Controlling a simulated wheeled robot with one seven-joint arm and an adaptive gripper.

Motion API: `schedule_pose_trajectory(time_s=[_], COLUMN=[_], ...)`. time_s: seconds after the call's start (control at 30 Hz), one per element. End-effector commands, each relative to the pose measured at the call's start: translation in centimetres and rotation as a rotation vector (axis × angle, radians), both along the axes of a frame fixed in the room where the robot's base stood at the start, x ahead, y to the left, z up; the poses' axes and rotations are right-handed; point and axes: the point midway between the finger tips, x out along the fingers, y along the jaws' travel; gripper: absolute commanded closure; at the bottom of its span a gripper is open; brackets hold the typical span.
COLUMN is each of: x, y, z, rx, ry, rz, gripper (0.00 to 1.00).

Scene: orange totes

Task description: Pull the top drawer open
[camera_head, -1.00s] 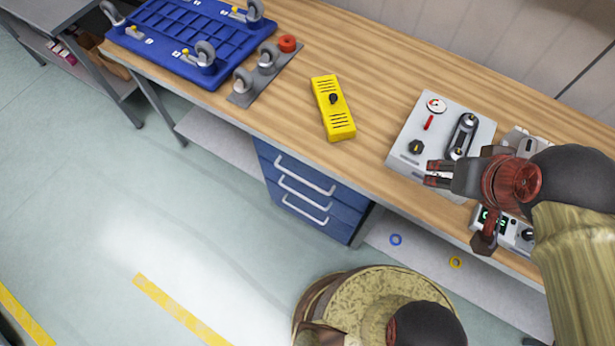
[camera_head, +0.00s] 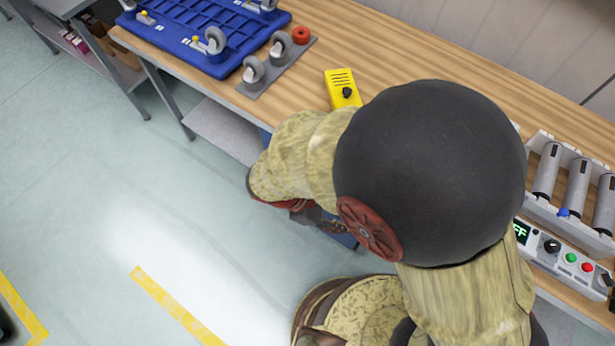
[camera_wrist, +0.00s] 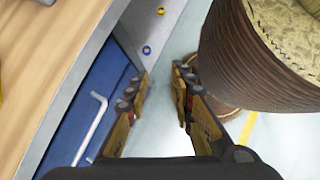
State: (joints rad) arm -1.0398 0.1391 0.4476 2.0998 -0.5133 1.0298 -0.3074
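The blue drawer unit (camera_wrist: 101,88) hangs under the bench, on the left in the wrist view. One silver bar handle (camera_wrist: 91,128) shows on its front; it looks like the top drawer's, though I cannot be sure. The front looks closed. My gripper (camera_wrist: 162,76) is open and empty, in front of the drawer face and to the right of the handle, apart from it. In the head view my arm hides nearly all of the drawer unit; a blue sliver (camera_head: 346,240) shows below it.
The wooden bench top (camera_wrist: 35,65) with its grey edge runs beside the gripper. My own round base is close on the right. A yellow box (camera_head: 342,88) and a blue rack (camera_head: 190,35) sit on the bench. The floor in front is clear.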

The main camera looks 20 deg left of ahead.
Motion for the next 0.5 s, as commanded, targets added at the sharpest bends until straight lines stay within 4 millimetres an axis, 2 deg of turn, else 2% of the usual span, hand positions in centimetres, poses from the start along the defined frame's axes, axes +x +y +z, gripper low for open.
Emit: schedule_pose_trajectory(time_s=[0.03, 0.2, 0.4, 0.5], x=[-0.2, 0.7, 2.5, 3.9], y=[0.6, 2.7, 5.9, 8.0], z=[-2.2, -7.6, -12.5, -14.2], rx=[-0.083, -0.371, -0.729, -0.920], ry=[0.038, 0.170, 0.326, 0.409], rz=[0.133, 0.595, 1.070, 1.274], gripper=[0.76, 0.76, 0.76, 0.76])
